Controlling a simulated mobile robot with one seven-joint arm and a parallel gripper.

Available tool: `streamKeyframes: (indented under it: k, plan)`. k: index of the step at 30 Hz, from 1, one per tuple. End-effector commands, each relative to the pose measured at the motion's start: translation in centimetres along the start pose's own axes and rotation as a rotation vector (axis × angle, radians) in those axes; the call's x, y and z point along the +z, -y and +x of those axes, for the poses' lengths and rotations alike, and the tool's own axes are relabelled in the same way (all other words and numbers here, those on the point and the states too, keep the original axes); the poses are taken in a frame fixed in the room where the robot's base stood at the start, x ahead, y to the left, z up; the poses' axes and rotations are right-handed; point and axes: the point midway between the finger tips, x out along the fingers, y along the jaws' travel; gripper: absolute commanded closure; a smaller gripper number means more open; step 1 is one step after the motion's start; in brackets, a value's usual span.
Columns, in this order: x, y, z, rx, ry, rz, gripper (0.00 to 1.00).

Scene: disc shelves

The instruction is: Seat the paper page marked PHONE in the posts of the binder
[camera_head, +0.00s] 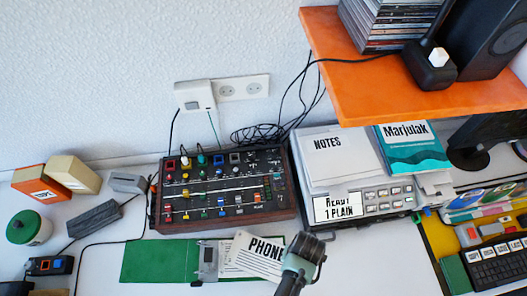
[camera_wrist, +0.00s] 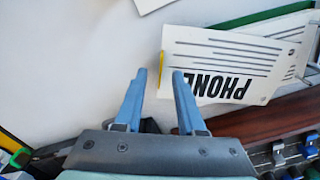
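The white PHONE page (camera_head: 262,250) lies slanted at the right part of the green binder (camera_head: 150,260), over another lined sheet (camera_head: 232,262). A grey metal fitting (camera_head: 208,262) sits at the binder's middle; its posts are too small to make out. In the wrist view the PHONE page (camera_wrist: 215,48) appears upside down, with a yellow strip (camera_wrist: 162,70) along its near edge. My gripper (camera_wrist: 160,72) is open, its two blue fingers apart on either side of that strip in the picture. I cannot tell whether they touch it. In the head view my gripper (camera_head: 302,258) covers the page's right end.
A mixer with knobs and sliders (camera_head: 222,185) stands right behind the binder. A printer-like device (camera_head: 365,203) with a NOTES pad (camera_head: 335,155) stands behind right. An orange shelf (camera_head: 400,95) overhangs the back right. The white desk (camera_head: 385,265) is clear to the gripper's right.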

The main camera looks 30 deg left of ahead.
Motion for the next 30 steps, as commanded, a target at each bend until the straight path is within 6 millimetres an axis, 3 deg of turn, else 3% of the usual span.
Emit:
streamKeyframes:
  k: [10,17,30]
  plan:
    - [-0.02,0.01,0.65,0.000,-0.001,0.000,0.61]
    - [-0.01,0.01,0.64,0.000,-0.001,0.000,1.00]
    - [-0.01,0.01,0.62,0.000,-0.001,0.000,1.00]
